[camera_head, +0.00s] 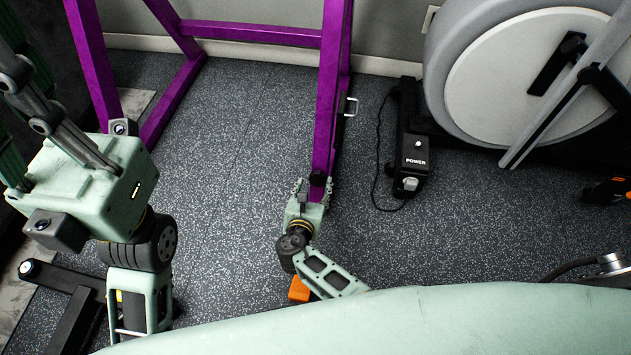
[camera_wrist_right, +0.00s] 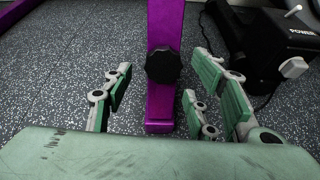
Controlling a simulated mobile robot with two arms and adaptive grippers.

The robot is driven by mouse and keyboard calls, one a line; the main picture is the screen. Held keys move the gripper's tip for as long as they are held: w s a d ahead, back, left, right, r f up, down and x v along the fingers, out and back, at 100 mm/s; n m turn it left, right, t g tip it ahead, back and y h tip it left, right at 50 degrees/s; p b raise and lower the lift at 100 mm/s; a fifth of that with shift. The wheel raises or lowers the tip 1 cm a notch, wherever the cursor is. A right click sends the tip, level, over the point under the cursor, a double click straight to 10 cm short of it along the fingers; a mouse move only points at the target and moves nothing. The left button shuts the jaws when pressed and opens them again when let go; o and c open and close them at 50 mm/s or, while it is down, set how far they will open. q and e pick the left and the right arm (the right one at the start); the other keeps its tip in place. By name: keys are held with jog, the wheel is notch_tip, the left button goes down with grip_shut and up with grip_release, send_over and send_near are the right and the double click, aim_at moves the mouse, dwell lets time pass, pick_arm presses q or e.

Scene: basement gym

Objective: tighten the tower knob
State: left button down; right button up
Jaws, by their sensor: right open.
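The tower knob (camera_wrist_right: 163,65) is black and lobed, on the face of a purple upright (camera_wrist_right: 162,25) near its foot. In the head view the knob (camera_head: 318,178) is a small dark shape at the lower end of the purple upright (camera_head: 328,100). My right gripper (camera_head: 311,190) is at the upright's foot, close to the knob. In the right wrist view my right gripper (camera_wrist_right: 160,82) is open, with fingers to the left and right of the knob and a visible gap to it. My left gripper (camera_head: 45,115) is raised at the left; its jaw opening is unclear.
A black unit marked POWER (camera_head: 413,155) with its cable stands right of the upright. A machine with a large pale disc (camera_head: 530,75) stands at the right. Other purple frame bars (camera_head: 95,60) rise at the left. The speckled floor (camera_head: 235,130) between the purple bars is clear.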

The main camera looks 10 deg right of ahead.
aim_at(315, 180)
jog(key=shift+b+x, duration=0.7)
jog(key=shift+x, duration=1.15)
jog(key=shift+c, duration=0.6)
jog(key=shift+a, duration=0.15)
jog(key=c, duration=1)
